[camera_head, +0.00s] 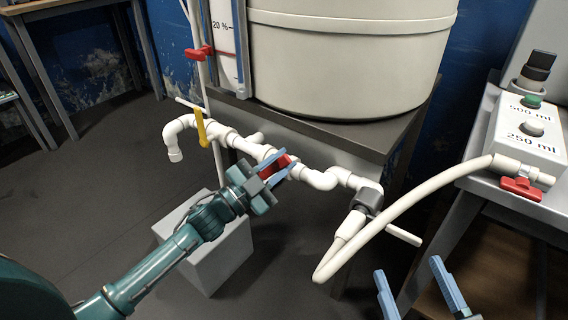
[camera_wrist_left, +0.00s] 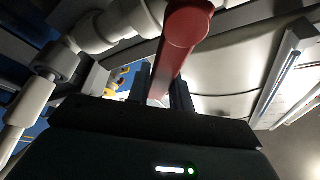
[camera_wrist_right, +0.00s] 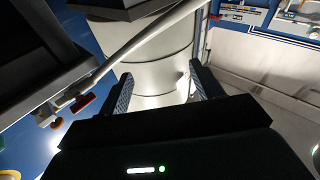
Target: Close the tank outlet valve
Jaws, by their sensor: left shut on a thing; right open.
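A red valve handle (camera_head: 283,161) sits on the white pipe (camera_head: 257,150) running below the large beige tank (camera_head: 350,65). My left gripper (camera_head: 277,168) is shut on this red handle. In the left wrist view the red handle (camera_wrist_left: 184,38) runs down between the two fingers (camera_wrist_left: 163,78), and its lower end is partly hidden by them. My right gripper (camera_head: 408,266) is open and empty at the bottom of the head view, below the hose. In the right wrist view its fingers (camera_wrist_right: 160,72) stand wide apart with nothing between them.
A yellow valve handle (camera_head: 201,128) is left on the same pipe. Another red handle (camera_head: 199,52) is beside the level gauge.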

